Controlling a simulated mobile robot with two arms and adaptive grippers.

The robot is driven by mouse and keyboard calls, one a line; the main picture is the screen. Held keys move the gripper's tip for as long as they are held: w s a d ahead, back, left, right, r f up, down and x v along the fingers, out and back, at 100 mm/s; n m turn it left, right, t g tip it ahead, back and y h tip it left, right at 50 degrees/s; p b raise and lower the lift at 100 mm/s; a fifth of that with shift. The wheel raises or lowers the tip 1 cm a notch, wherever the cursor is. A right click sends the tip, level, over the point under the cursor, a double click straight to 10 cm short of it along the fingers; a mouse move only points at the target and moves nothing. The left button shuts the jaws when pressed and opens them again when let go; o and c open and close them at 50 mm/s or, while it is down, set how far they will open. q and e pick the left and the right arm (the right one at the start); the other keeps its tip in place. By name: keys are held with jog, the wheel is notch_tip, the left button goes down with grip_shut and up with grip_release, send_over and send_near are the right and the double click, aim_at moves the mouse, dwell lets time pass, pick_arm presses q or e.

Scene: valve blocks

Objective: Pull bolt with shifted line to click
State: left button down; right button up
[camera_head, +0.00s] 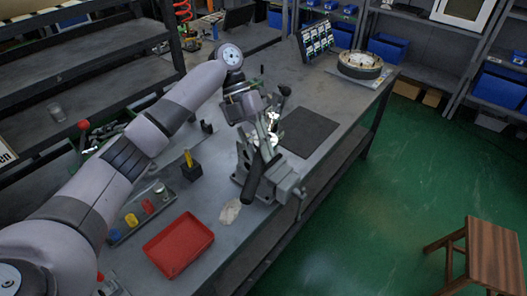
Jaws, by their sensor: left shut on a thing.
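My left arm reaches in from the left over the workbench (330,163). My left gripper (268,134) points down at a grey metal vise (285,182) near the bench's front edge. Its fingers are shut on a small part at the top of the vise. A shiny metal piece (272,120) shows beside the fingers. The bolt and its line are too small and too covered by the gripper to make out. My right gripper is not in view.
A red tray (179,245) lies at the near left, beside a holder with coloured pieces (149,206). A dark mat (308,132) lies right of the vise. A round part (360,65) sits at the far end. A wooden stool (490,255) stands on the green floor.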

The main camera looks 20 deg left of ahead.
pick_arm(q)
jog(key=shift+a+m, duration=0.3)
jog(key=shift+a, duration=0.05)
jog(key=shift+r, duration=0.1)
jog(key=a+m+g+y+p, duration=0.1)
jog(key=a+p, duration=0.1)
jog(key=p, duration=0.1)
jog(key=shift+a+m, duration=0.2)
jog(key=shift+m, duration=0.2)
dwell(0.4)
